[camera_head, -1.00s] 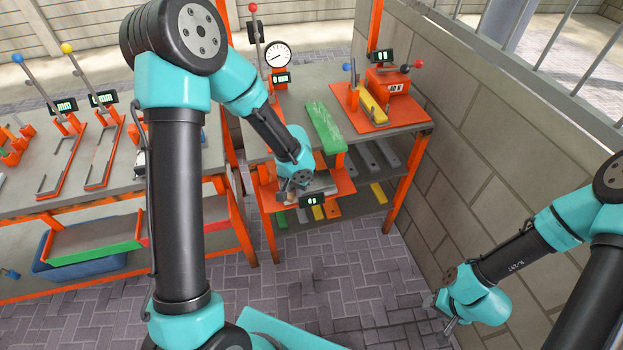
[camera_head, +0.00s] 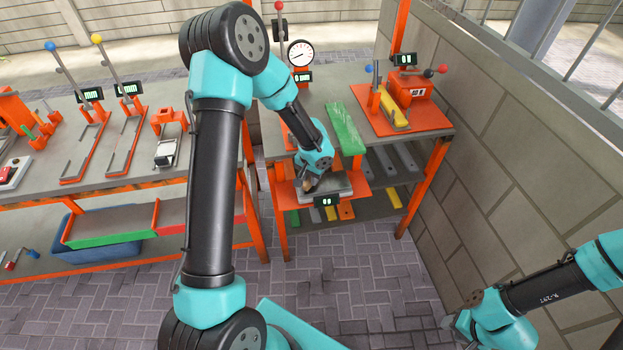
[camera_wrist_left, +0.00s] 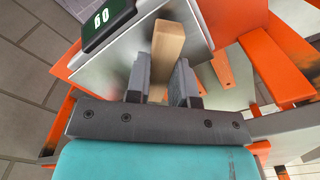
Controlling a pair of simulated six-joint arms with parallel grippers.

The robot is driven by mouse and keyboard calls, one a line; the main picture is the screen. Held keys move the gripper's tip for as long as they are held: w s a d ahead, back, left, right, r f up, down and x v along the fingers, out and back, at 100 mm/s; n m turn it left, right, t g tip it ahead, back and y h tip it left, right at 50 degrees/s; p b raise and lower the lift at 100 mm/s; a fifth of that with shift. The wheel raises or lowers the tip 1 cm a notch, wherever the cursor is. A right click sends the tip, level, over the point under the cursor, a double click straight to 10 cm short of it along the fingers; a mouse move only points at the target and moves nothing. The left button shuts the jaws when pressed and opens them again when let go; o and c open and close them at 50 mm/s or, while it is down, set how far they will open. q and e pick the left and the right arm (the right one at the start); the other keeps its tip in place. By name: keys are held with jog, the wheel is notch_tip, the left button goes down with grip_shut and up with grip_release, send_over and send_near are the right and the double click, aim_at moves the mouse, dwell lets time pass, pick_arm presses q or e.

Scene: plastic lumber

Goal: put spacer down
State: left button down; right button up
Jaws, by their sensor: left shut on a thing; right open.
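The spacer is a tan wooden block (camera_wrist_left: 168,42), held between the two dark fingers of my left gripper (camera_wrist_left: 161,68) in the left wrist view. My left gripper (camera_head: 309,186) is shut on it, low over the grey metal plate (camera_head: 338,187) of an orange scale with a small digital display (camera_head: 326,201). The plate also shows under the block in the left wrist view (camera_wrist_left: 120,72). I cannot tell whether the block touches the plate. My right gripper (camera_head: 455,322) is open and empty at the lower right, away from the bench.
A green block (camera_head: 345,128) lies on the bench just behind the scale. An orange fixture with a yellow bar (camera_head: 395,112) stands at the back right. A shelf with grey and yellow bars (camera_head: 392,196) is below. A block wall (camera_head: 500,190) bounds the right.

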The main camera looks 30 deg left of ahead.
pick_arm(q)
jog(key=shift+f, duration=0.5)
jog(key=shift+f, duration=0.15)
jog(key=c, duration=1)
grip_release()
notch_tip(320, 180, up, 12)
jog(key=shift+r, duration=0.2)
jog(key=s+d+f+h, duration=0.1)
jog(key=s+d+f, duration=0.2)
jog(key=s+f, duration=0.3)
jog(key=s+d+f+n+h, duration=0.1)
jog(key=s+d+f, duration=0.3)
jog(key=f, duration=0.5)
jog(key=s+d+f+n+h, duration=0.1)
jog(key=s+d+f, duration=0.3)
jog(key=s+f, duration=0.3)
jog(key=shift+s+f+t+h, duration=0.15)
jog(key=shift+s+t+h, duration=0.25)
jog(key=shift+s, duration=0.45)
